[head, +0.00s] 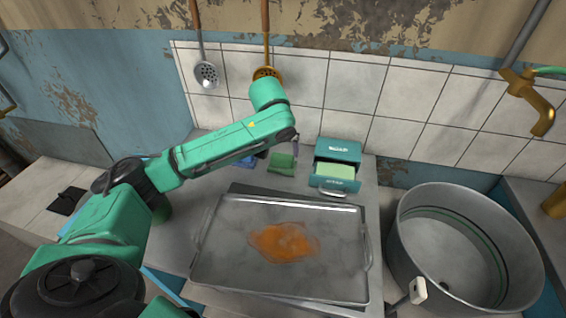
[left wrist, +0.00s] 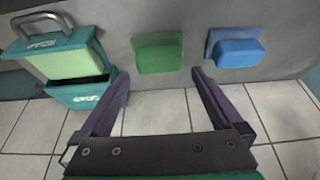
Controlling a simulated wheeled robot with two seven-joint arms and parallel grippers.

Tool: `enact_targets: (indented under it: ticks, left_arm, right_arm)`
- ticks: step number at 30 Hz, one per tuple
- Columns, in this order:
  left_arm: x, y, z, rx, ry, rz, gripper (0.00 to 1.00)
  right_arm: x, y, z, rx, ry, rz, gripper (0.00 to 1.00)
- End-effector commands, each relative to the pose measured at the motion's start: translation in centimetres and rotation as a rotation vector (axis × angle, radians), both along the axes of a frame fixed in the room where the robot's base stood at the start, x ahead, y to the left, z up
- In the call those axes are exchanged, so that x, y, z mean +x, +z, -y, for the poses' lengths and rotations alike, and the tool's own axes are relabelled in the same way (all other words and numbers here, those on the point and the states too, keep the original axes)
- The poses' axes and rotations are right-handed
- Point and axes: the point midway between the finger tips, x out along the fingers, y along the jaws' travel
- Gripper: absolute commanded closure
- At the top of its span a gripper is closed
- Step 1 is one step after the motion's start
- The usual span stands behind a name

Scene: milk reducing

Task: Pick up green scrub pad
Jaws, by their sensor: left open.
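The green scrub pad (head: 282,163) lies on the counter behind the metal tray, between a blue pad and a teal box. In the left wrist view the green pad (left wrist: 159,54) is a small block with a darker green layer. My left gripper (left wrist: 157,72) is open and empty, its two purple fingers pointing toward the green pad, which lies just beyond and between the fingertips. In the head view this gripper (head: 279,150) is mostly hidden behind my forearm, with a purple finger showing by the pad. My right gripper is in neither view.
A blue pad (head: 245,161) lies beside the green one. A teal box (head: 338,152) with an open drawer holding a light green block stands right. A metal tray (head: 210,268) with an orange stain is in front. A large steel pot (head: 395,230) stands at right; ladles hang behind.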

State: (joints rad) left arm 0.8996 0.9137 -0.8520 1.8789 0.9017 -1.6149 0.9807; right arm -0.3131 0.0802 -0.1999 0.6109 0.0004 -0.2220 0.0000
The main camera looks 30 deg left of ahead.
Motion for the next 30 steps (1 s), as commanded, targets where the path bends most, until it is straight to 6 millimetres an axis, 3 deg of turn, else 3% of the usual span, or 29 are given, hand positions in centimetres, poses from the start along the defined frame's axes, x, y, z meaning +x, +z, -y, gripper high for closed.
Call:
enact_targets:
  ticks: [5, 9, 16, 21, 30]
  left_arm:
    - [0.9, -2.6, -0.1, 0.002, 0.0, -0.002, 0.0]
    - [1.8, -4.8, -0.3, 0.001, -0.001, 0.0, 0.0]
    - [1.9, -5.2, -0.4, 0.001, -0.002, 0.001, 0.0]
    - [1.9, -5.1, -0.4, 0.001, -0.002, 0.001, 0.65]
    - [1.9, -4.8, -0.4, 0.001, -0.001, 0.002, 0.68]
  right_arm:
    - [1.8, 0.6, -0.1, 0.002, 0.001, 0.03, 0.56]
    - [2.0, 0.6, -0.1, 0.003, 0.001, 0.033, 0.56]
    - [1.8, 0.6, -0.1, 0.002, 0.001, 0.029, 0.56]
    - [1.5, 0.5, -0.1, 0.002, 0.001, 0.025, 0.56]
    - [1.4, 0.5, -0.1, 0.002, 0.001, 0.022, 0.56]
